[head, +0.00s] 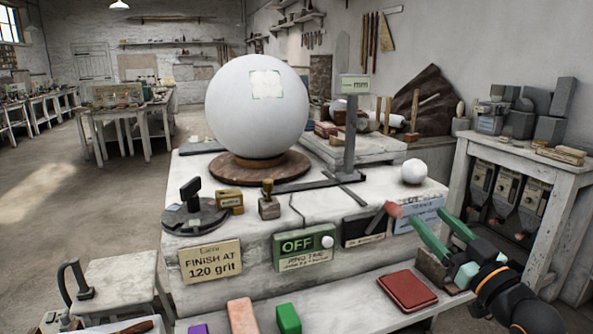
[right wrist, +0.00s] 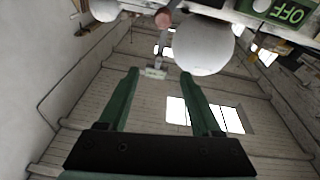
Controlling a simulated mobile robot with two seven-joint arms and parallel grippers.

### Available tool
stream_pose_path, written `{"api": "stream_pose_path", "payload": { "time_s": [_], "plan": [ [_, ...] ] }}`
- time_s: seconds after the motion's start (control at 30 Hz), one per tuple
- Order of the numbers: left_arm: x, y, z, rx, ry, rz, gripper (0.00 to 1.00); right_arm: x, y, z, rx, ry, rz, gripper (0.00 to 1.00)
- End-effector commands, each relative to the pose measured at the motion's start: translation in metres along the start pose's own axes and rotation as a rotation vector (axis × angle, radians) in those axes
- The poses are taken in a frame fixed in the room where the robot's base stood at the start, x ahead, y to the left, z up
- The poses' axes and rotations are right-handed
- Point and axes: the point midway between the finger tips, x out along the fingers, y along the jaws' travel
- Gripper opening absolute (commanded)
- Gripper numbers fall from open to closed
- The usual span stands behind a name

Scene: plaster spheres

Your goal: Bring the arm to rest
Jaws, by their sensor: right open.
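My right gripper (head: 427,216) comes in from the lower right of the head view, in front of the right end of the white workbench (head: 345,215). Its two green fingers stand apart with nothing between them, pointing up and left toward the bench's front. In the right wrist view the gripper (right wrist: 158,74) is also open and empty, with the wall and windows beyond it. My black right forearm (head: 515,300) shows at the lower right. My left gripper is not in view.
A large white sphere (head: 257,120) rests on a brown round base; a small white ball (head: 414,171) sits near the bench's right end. A red-brown pad (head: 407,290) lies on the lower front shelf beside my gripper. A side table (head: 510,165) with grey blocks stands at right.

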Motion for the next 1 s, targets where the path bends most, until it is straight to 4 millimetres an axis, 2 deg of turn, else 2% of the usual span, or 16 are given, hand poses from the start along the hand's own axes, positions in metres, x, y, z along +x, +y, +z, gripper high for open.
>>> {"api": "stream_pose_path", "payload": {
  "time_s": [0.03,0.17,0.2,0.27,0.3,0.37,0.4,0.5,0.6,0.73,0.83,1.0],
  "plan": [
    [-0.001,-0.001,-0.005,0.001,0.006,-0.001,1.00,-0.007,-0.008,0.032,0.021,-0.057,0.004,0.66],
    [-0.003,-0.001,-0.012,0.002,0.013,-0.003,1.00,-0.035,-0.032,0.111,0.056,-0.201,0.018,0.66],
    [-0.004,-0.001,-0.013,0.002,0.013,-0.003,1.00,-0.048,-0.041,0.136,0.067,-0.251,0.023,0.66],
    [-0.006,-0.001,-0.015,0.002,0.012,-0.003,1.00,-0.071,-0.057,0.174,0.085,-0.329,0.029,0.66],
    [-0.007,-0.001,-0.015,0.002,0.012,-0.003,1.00,-0.088,-0.068,0.197,0.096,-0.381,0.032,0.66],
    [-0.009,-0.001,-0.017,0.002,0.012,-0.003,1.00,-0.116,-0.085,0.230,0.110,-0.459,0.038,0.66],
    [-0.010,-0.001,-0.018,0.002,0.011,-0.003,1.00,-0.136,-0.097,0.249,0.119,-0.511,0.041,0.66],
    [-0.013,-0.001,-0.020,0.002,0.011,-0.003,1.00,-0.190,-0.129,0.292,0.141,-0.641,0.047,0.66],
    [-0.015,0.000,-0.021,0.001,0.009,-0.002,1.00,-0.244,-0.159,0.323,0.159,-0.759,0.050,0.66],
    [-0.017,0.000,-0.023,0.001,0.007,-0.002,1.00,-0.298,-0.188,0.344,0.173,-0.872,0.051,0.66],
    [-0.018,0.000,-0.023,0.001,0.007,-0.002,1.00,-0.323,-0.201,0.351,0.178,-0.922,0.050,0.66],
    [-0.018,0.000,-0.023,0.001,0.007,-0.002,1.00,-0.335,-0.207,0.354,0.178,-0.947,0.049,0.66]
  ]
}}
